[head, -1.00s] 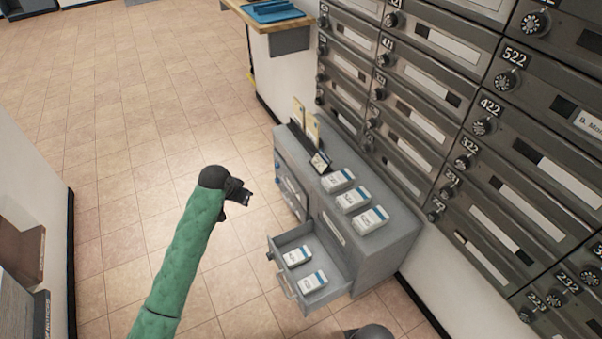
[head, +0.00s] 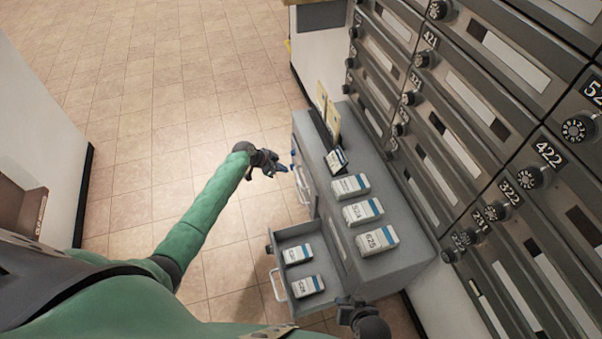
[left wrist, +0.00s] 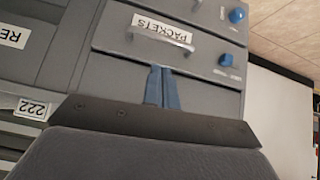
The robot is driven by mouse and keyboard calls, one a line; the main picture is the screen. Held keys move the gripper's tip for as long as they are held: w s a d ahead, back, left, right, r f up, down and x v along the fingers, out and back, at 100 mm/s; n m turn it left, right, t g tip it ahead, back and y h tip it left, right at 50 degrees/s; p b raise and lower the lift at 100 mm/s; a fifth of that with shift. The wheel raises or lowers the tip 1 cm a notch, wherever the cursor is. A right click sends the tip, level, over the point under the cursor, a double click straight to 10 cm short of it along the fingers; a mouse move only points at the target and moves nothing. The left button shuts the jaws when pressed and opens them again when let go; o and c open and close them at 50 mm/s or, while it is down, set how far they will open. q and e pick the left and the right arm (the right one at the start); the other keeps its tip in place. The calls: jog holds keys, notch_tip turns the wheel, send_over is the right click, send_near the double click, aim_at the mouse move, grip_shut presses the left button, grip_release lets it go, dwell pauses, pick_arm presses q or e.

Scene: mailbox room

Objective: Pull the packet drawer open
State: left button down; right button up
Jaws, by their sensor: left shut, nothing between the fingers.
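The packet drawer (left wrist: 150,45) appears upside down in the left wrist view, with a PACKETS label (left wrist: 160,27) and a pale bar handle (left wrist: 160,38). Its front looks flush with the grey cabinet (head: 390,255). In the head view its handle (head: 302,187) shows on the cabinet's far front part. My left gripper (head: 283,168) is shut and empty in front of that part. Its blue fingers (left wrist: 161,88) point toward the handle, seemingly just short of it; contact cannot be told. My right gripper (head: 345,309) is beside the near open drawer, its fingers unclear.
The near drawer (head: 284,236) stands open with two white-and-blue boxes (head: 307,286) inside. Three similar boxes (head: 362,211) and a dark holder with cards (head: 326,125) stand on the cabinet. Numbered mailboxes (head: 460,140) line the wall behind. The tiled floor (head: 180,90) on the left is clear.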

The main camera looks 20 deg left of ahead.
pick_arm(q)
send_near(305, 177)
jog(key=x, duration=0.4)
jog(key=shift+w+d+f+m, duration=0.15)
jog(key=shift+d+f+m, duration=0.25)
jog(key=shift+d+f, duration=0.15)
pick_arm(e)
jog(key=shift+r, duration=0.15)
pick_arm(q)
jog(key=shift+r, duration=0.1)
